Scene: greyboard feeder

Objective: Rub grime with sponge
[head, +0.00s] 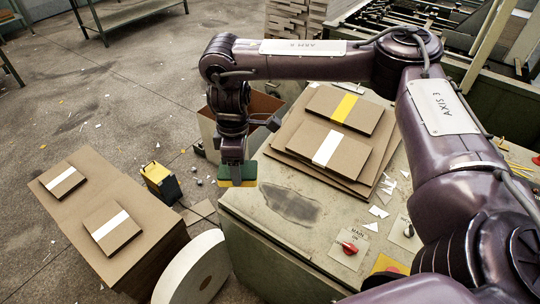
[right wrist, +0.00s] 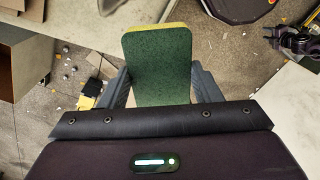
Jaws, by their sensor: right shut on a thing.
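In the head view my right gripper (head: 236,162) points down and is shut on a sponge (head: 237,182) with a green face and a yellow layer. The sponge is at the left edge of the machine top, left of the grime. In the right wrist view the sponge (right wrist: 158,65) shows its green side between the two fingers of the gripper (right wrist: 159,88). The grime (head: 291,205) is a dark smudge on the pale machine top (head: 250,215). It lies a short way right of the sponge and below it in the picture.
Stacked brown boards (head: 325,150) with yellow and white bands lie behind the grime. A red knob (head: 349,247) and paper scraps (head: 379,212) are to its right. A brown block (head: 110,225), a white roll (head: 195,272) and a yellow-black case (head: 160,182) stand at left.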

